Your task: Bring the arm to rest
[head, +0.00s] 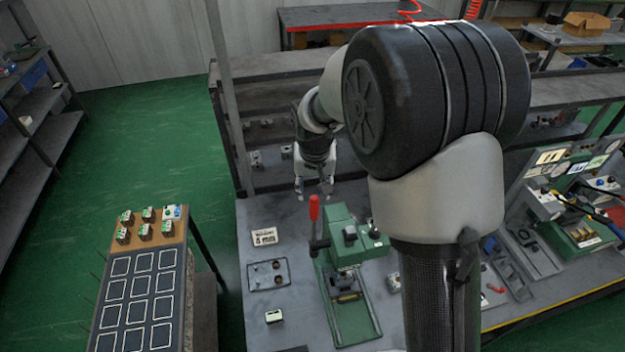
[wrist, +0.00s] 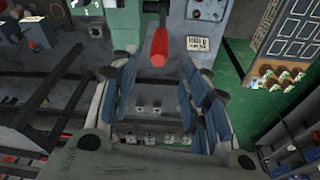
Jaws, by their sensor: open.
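My gripper (head: 314,186) hangs at the end of my arm over the back part of the grey workbench (head: 258,214), left of the middle of the head view. In the wrist view my gripper (wrist: 160,100) has its two blue-padded fingers wide apart with nothing between them. A red-handled lever (head: 314,208) on a green press (head: 345,235) stands in front of it, and the red handle also shows in the wrist view (wrist: 159,47). The fingers look apart from it. Part of the bench is hidden behind my arm.
A rack of grey shelves (head: 275,165) with small blocks stands behind the bench. A side table with a dark marked board (head: 140,290) and several valve blocks (head: 146,232) is at the left. Tools and machines (head: 585,235) crowd the right. Green floor (head: 170,130) is clear at the left.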

